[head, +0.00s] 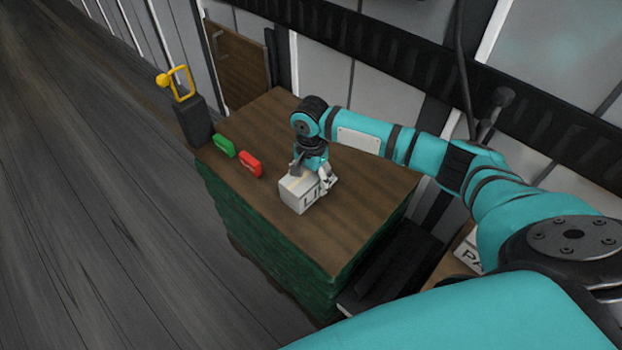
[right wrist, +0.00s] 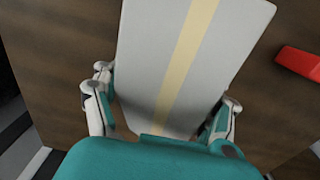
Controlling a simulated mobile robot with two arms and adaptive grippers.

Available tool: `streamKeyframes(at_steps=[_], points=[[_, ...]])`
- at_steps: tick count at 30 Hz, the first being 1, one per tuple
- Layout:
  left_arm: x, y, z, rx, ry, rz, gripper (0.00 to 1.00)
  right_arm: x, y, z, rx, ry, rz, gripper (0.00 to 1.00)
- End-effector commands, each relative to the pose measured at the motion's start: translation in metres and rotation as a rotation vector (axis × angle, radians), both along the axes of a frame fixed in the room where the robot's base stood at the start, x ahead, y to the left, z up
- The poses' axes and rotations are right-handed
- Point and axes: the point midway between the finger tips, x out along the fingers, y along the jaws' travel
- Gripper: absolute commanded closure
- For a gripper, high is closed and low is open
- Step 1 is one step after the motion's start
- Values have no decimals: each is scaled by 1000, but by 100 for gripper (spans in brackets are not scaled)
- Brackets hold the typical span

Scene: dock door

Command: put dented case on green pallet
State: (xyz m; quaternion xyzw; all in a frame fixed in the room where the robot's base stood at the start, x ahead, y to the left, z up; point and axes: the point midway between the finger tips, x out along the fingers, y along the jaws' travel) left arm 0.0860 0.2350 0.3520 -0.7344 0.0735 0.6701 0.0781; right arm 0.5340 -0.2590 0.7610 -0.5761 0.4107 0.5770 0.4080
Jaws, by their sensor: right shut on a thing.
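A pale grey case (head: 302,196) with a tan tape strip and dark lettering is at the middle of a brown-topped stack with green sides, the green pallet (head: 280,245). My right gripper (head: 313,178) is shut on the case from above. In the right wrist view the case (right wrist: 200,50) sits between the two fingers (right wrist: 165,108), one on each side. I cannot tell whether its underside touches the brown top. No dent shows clearly. My left gripper is not in view.
A green block (head: 223,146) and a red block (head: 250,164) lie along the top's left edge. A dark post with a yellow handle (head: 181,84) stands at its far left corner. Another lettered box (head: 468,252) is at the lower right, partly behind my arm. The brown top is otherwise mostly clear.

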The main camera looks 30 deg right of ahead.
Motion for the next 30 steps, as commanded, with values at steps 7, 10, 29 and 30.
streamKeyframes(at_steps=[7, 10, 29, 30], points=[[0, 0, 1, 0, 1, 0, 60, 0, 0, -2, 0, 1, 0, 26], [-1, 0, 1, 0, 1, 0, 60, 0, 0, -2, 0, 0, 0, 12], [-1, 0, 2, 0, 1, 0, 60, 1, 1, 31, 2, -3, 1, 1], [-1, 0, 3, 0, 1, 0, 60, 1, 0, 39, 1, -4, 1, 1]])
